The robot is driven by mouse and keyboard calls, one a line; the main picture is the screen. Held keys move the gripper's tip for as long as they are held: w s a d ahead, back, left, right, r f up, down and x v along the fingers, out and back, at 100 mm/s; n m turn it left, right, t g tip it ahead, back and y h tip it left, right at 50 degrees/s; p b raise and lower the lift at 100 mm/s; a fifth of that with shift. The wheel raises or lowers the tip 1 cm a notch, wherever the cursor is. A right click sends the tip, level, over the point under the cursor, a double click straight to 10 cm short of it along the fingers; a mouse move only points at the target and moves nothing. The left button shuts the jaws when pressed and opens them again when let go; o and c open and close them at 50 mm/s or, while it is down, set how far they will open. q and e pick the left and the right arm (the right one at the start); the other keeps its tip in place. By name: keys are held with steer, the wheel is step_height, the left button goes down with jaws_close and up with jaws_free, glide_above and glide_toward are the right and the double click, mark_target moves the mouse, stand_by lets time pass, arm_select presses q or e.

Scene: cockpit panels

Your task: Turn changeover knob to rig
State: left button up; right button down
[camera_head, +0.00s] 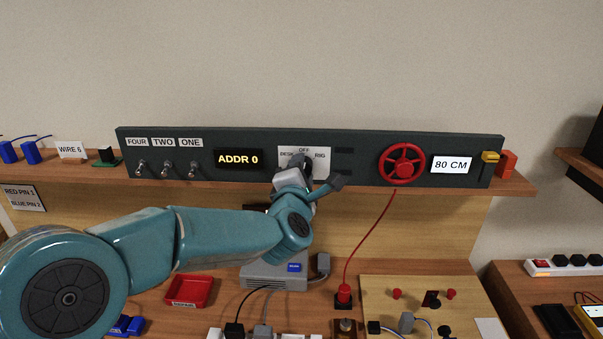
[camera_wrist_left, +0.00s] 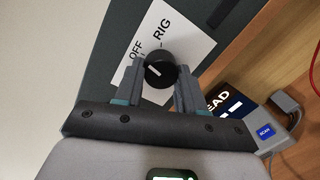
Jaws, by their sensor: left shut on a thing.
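The black changeover knob (camera_wrist_left: 160,73) sits on a white label plate (camera_head: 323,168) in the dark panel. In the wrist view OFF and RIG show on the plate (camera_wrist_left: 183,43); DESK reads only in the head view. The knob's white mark lies on its left side, towards the OFF side rather than RIG; its exact setting is hard to tell. My left gripper (camera_wrist_left: 160,88) is shut on the knob, one finger on each side. In the head view my left gripper (camera_head: 305,174) covers much of the knob.
On the panel, switches (camera_head: 167,167) and an ADDR 0 display (camera_head: 239,159) are left of the knob, a red handwheel (camera_head: 402,164) and an 80 CM display (camera_head: 452,165) right. Below are a grey box (camera_head: 272,276), a red tray (camera_head: 189,291) and a red cable (camera_head: 368,236).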

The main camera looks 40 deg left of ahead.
arm_select(q)
steer(key=shift+r+m+g+p, duration=0.15)
steer(key=shift+m+p, duration=0.45)
steer(key=shift+m, duration=1.75)
steer(key=shift+f+m+g+p, duration=0.1)
steer(key=shift+m+g+p, duration=0.3)
steer(key=shift+m, duration=1.95)
steer(key=o, duration=1.1)
steer(key=shift+c, duration=0.2)
steer(key=shift+r, duration=0.1)
steer(key=shift+d, duration=0.1)
